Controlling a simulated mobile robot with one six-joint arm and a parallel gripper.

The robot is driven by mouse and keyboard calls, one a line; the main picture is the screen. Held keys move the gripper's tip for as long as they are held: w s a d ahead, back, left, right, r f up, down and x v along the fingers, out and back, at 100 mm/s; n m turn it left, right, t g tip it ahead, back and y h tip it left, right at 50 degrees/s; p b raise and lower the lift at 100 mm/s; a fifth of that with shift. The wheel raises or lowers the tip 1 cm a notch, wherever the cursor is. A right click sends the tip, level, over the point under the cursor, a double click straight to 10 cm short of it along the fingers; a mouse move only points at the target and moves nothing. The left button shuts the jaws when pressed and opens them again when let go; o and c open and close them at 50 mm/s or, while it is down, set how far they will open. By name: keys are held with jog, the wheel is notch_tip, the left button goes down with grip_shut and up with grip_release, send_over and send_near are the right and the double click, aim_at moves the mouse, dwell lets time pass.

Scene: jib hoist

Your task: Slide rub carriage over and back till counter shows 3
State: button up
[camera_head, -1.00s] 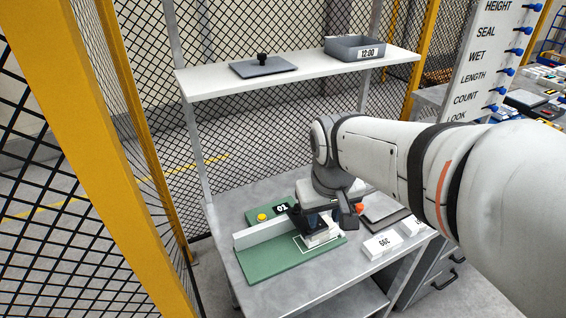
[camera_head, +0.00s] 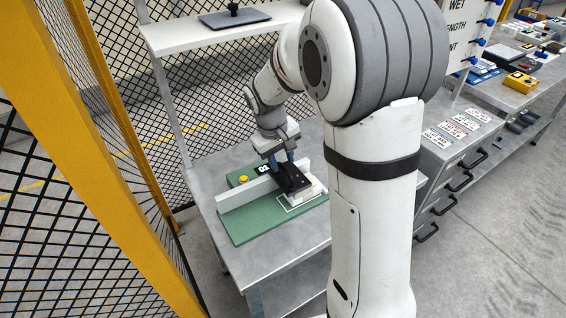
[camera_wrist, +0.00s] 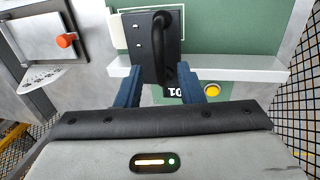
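The black rub carriage with a curved black handle (camera_head: 294,183) is at the right end of the green board (camera_head: 252,222), beside a white rail (camera_head: 243,192). It also shows in the wrist view (camera_wrist: 143,40). My gripper (camera_head: 281,166) is just above the carriage. In the wrist view, its two blue fingers (camera_wrist: 161,75) are spread near the carriage's rail-side end, with no clear grip on the handle. A small counter (camera_wrist: 173,92) behind the rail appears to read 01, partly hidden by my gripper. A yellow button (camera_head: 243,179) is left of the counter in the head view.
A white block (camera_head: 309,189) lies at the carriage's right. An orange knob (camera_wrist: 66,40) is on a grey plate to the left in the wrist view. A shelf (camera_head: 195,40) stands above the bench; yellow-framed mesh fencing is at left. The board's left part is clear.

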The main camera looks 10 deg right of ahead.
jog(key=shift+d+f, duration=0.2)
jog(key=shift+f, duration=0.85)
grip_shut()
